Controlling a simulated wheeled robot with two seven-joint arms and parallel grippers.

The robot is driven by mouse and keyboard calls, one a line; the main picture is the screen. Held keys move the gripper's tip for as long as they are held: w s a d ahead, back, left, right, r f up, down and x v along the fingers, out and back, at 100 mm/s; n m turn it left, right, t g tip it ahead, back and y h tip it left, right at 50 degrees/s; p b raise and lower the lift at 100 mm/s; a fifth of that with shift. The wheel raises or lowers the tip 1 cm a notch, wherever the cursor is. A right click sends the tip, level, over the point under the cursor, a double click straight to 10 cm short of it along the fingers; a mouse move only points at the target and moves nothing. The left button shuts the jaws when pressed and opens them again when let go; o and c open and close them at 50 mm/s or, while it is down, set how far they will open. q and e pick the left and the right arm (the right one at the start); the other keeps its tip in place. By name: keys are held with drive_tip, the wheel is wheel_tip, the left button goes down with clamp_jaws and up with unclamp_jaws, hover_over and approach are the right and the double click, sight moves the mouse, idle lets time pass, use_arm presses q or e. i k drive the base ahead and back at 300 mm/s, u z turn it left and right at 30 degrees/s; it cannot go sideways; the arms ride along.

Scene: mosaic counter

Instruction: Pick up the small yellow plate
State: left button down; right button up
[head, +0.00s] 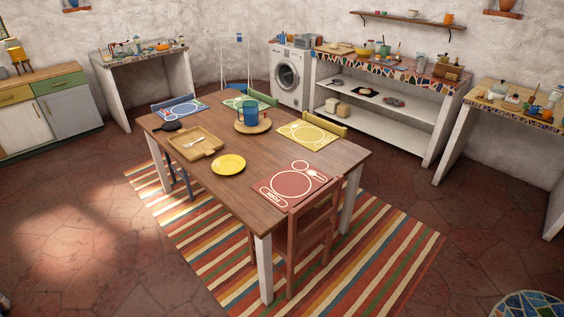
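A small round yellow plate (229,165) lies flat on the wooden dining table (225,194). It is bare and sits between the wooden tray (183,150) and the red placemat (291,184), apart from both. Nothing covers it. Neither of my grippers shows in the head view.
The tray holds a light utensil, with a dark pan (168,127) behind it. A blue pot (250,112) stands on a round board. Yellow (311,135), blue and green placemats lie around the table. Chairs stand around it, a red-brown one (313,232) at the near right. Floor at left is clear.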

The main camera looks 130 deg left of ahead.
sight(227, 164)
drive_tip(key=u, duration=5.2)
drive_tip(key=i, duration=0.4)
